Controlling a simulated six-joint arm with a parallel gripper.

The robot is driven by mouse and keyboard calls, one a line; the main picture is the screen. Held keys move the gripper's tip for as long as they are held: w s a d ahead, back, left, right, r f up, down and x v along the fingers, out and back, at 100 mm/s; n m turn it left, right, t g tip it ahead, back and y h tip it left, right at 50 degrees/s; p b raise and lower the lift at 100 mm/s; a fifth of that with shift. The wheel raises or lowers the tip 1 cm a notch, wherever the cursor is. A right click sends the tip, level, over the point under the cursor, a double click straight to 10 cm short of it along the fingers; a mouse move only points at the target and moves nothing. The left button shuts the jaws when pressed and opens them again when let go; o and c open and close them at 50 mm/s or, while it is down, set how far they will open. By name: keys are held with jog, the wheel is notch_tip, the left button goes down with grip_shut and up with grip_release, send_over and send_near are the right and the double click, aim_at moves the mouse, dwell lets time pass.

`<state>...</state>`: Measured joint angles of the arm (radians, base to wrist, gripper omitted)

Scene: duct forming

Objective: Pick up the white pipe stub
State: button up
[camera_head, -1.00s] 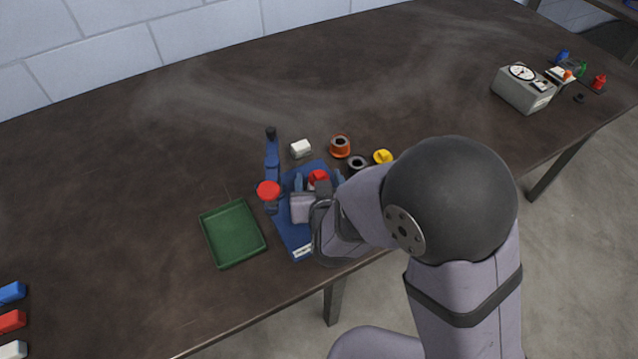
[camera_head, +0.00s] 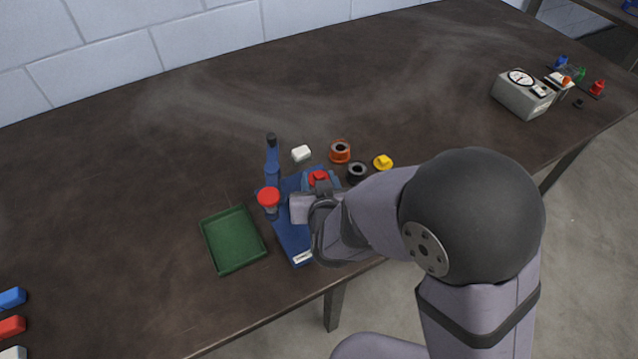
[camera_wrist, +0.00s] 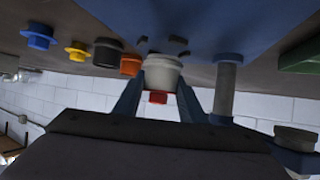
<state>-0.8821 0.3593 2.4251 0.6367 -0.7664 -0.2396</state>
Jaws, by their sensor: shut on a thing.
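The white pipe stub (camera_wrist: 161,74) shows in the wrist view, round and pale, between my gripper's two blue fingers. My gripper (camera_wrist: 160,92) is shut on it from both sides. The stub stands at a blue plate (camera_wrist: 203,18), close to several short dark blue jaws (camera_wrist: 178,44); whether it touches the plate cannot be told. In the head view my gripper (camera_head: 318,186) is over the blue plate (camera_head: 292,239), and its wrist hides the stub. A red part (camera_head: 318,176) shows just behind the fingers, and also in the wrist view (camera_wrist: 158,97).
A green tray (camera_head: 233,268) is further left.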

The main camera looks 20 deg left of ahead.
notch_tip(320, 180, up, 8)
jog(key=shift+r+p, duration=0.1)
jog(key=shift+p, duration=0.8)
